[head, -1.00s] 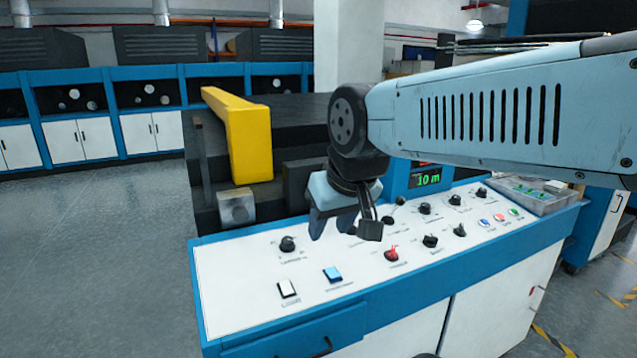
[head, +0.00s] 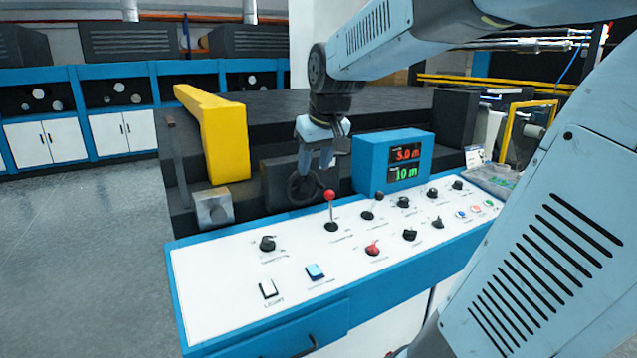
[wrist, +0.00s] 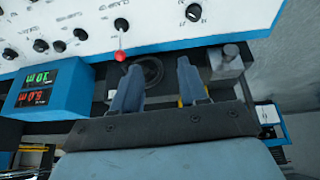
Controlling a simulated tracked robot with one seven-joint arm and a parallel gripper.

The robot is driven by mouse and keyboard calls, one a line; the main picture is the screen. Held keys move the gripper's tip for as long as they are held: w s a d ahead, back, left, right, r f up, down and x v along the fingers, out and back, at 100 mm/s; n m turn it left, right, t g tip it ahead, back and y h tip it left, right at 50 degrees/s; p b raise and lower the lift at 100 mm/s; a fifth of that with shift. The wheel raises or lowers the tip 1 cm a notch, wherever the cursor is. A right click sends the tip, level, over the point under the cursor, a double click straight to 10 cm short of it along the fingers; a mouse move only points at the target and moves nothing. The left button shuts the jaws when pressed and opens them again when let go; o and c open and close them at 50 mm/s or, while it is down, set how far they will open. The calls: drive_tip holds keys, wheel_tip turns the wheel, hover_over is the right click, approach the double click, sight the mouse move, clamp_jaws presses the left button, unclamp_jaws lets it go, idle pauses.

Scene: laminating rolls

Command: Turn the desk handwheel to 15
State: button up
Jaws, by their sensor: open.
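The desk handwheel (head: 301,189) is a small dark wheel behind the back edge of the white control panel (head: 215,275). Its scale cannot be read. My gripper (head: 317,162) is open and empty, pointing down just above the wheel in the head view. In the wrist view the handwheel (wrist: 153,72) shows between the fingertips, closer to the left finger, which covers part of it. I cannot tell whether the fingers touch it. A blue display box (head: 370,165) reads about 5.0 m in red and 10 m in green.
A red-knobbed lever (head: 330,208) stands on the panel just in front of the wheel. Several black knobs and a red one (head: 373,249) cover the panel. A yellow beam (head: 222,140) and a metal block (head: 213,208) lie to the left.

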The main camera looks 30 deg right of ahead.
drive_tip(key=h, duration=0.2)
approach(323, 187)
wheel_tip(323, 187, up, 5)
drive_tip(key=s, duration=0.1)
drive_tip(key=shift+g, duration=0.3)
drive_tip(key=x, duration=1.3)
drive_tip(key=shift+w+a+f, duration=0.2)
drive_tip(key=shift+a, duration=0.1)
clamp_jaws()
drive_tip(key=shift+d, duration=0.1)
